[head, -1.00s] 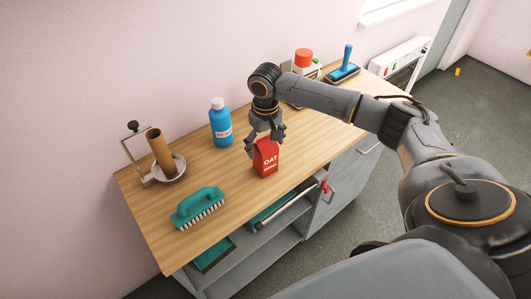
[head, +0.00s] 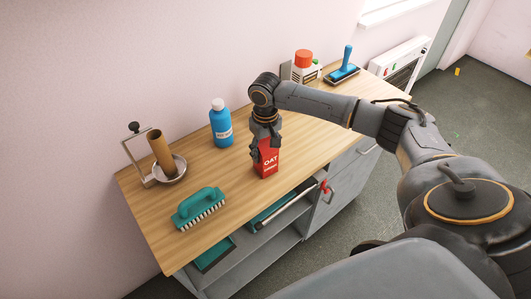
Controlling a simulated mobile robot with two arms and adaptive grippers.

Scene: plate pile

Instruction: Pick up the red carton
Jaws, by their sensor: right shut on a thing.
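The red carton (head: 269,167), with white "OAT" lettering, stands upright on the wooden top of the cabinet, near its front edge. My right gripper (head: 264,150) is over it from above, with its fingers shut on the carton's upper part. The fingers and palm hide the carton's top. The carton appears to rest on the surface. My left gripper is not in view.
A blue bottle (head: 221,122) with a white cap stands behind and left of the carton. A teal brush (head: 199,207) lies at the front left. A metal holder with a brown tube (head: 160,151) stands far left. A red-capped container (head: 303,66) and blue-handled tool (head: 345,64) stand at the back right.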

